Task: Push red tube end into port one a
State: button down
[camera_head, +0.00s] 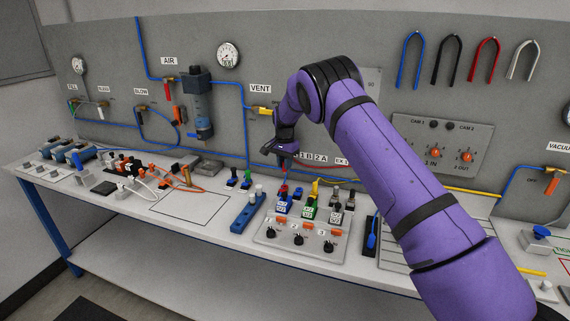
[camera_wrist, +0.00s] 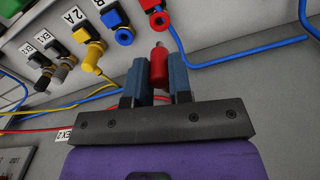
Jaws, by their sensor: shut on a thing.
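My gripper (camera_wrist: 158,60) is shut on a red tube end (camera_wrist: 159,72), a red cylinder with a narrower tip, between its two blue-grey fingers. The tip points up the wrist view toward a red fitting (camera_wrist: 158,18) with a round opening, and a small gap shows between them. The red fitting's label is not visible, so I cannot read whether it is port one a. A blue fitting (camera_wrist: 124,36) and a yellow fitting (camera_wrist: 92,48) stand to its left.
Black and grey fittings (camera_wrist: 62,74) lie farther left in the wrist view. A red tube (camera_wrist: 32,130) and blue tubing (camera_wrist: 245,54) run along the panel. In the head view, a valve block (camera_head: 300,238) with switches stands in front of my gripper.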

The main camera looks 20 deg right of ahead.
jog(key=shift+f, duration=0.1)
jog(key=shift+f, duration=2.15)
jog(key=shift+f, duration=1.25)
dwell(2.0)
jog(key=c, duration=0.5)
grip_release()
jog(key=shift+c, duration=0.2)
jog(key=shift+r, duration=0.1)
jog(key=shift+r, duration=3.45)
jog(key=shift+r, duration=0.1)
